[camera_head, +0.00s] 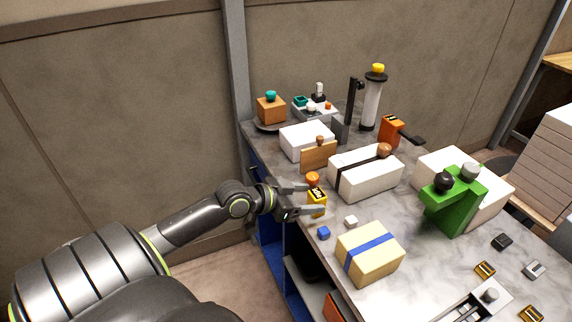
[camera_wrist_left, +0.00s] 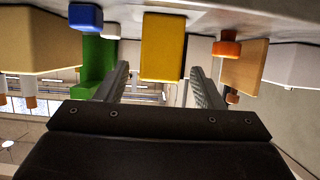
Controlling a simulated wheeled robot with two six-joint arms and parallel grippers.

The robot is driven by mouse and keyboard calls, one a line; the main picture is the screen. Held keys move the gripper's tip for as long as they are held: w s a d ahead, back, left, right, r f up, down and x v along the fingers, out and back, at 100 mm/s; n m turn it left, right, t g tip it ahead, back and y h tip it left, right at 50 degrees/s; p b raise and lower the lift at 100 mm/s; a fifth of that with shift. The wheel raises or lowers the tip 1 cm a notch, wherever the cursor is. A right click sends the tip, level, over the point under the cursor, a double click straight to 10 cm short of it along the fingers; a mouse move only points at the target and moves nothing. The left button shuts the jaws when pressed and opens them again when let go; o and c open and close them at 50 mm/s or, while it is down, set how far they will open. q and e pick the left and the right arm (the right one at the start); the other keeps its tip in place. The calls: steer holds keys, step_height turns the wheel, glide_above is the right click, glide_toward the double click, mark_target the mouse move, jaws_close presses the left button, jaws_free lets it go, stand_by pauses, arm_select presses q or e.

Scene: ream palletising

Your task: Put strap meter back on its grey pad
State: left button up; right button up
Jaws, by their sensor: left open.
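A yellow block-like device with a dark face (camera_head: 318,196), which looks like the strap meter, stands upright near the left edge of the marble bench. My left gripper (camera_head: 314,200) is open, with one finger on each side of it. In the left wrist view the yellow body (camera_wrist_left: 163,46) stands between the spread fingers (camera_wrist_left: 160,70), with visible gaps on both sides. An orange knob (camera_head: 313,178) shows just behind it. I cannot make out the grey pad for certain. My right gripper is out of view.
A blue cube (camera_head: 323,232), a white cube (camera_head: 351,221) and a cream box with a blue band (camera_head: 369,256) stand close by. White packs, one strapped (camera_head: 366,175), a wooden board (camera_head: 319,156), a green block (camera_head: 452,207) and an orange device (camera_head: 391,130) crowd the bench.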

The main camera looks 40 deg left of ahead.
arm_select(q)
steer(key=v, duration=0.6)
steer(key=shift+s+r+p, duration=0.15)
steer(key=shift+s+p, duration=0.15)
steer(key=shift+p, duration=0.1)
steer(key=shift+a, duration=0.2)
